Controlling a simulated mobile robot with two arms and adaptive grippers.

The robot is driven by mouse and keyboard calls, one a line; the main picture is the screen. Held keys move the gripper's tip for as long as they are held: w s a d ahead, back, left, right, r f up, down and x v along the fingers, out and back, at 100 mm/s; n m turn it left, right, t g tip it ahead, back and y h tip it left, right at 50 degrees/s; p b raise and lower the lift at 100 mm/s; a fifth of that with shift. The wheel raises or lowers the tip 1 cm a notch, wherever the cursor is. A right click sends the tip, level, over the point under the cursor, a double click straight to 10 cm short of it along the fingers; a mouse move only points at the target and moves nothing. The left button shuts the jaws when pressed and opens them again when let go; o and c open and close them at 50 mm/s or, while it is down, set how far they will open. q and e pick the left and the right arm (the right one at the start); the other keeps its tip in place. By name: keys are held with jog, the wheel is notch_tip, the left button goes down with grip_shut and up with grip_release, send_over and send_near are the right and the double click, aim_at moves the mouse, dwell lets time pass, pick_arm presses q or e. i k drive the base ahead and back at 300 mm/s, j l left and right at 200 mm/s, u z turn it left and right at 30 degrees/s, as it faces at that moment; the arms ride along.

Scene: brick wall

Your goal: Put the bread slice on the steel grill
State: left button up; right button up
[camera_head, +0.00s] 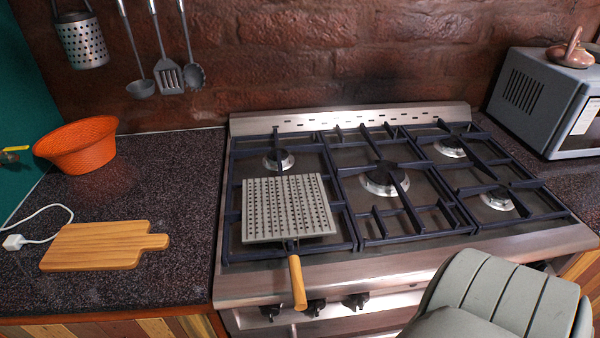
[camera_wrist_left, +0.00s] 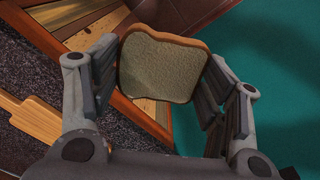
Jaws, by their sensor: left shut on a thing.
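The bread slice (camera_wrist_left: 163,67) is between the two fingers of my left gripper (camera_wrist_left: 160,85) in the left wrist view. The gripper is shut on it, and its pale face with a brown crust shows. The left gripper and the bread are outside the head view. The steel grill (camera_head: 287,208) is a square, perforated plate with a wooden handle. It lies on the front left burner of the stove, its handle pointing to the front edge, and its top is bare. My right gripper is in neither view.
A wooden cutting board (camera_head: 95,246) lies on the left counter; its edge also shows in the wrist view (camera_wrist_left: 35,118). An orange bowl (camera_head: 82,147) and a white plug (camera_head: 14,242) are there too. A grey microwave (camera_head: 535,100) stands at right. A grey-green chair back (camera_head: 500,300) blocks the front right.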

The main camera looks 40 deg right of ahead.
aim_at(285, 201)
jog(key=l+z, duration=0.15)
jog(key=z, duration=1.05)
jog(key=i+j, duration=0.05)
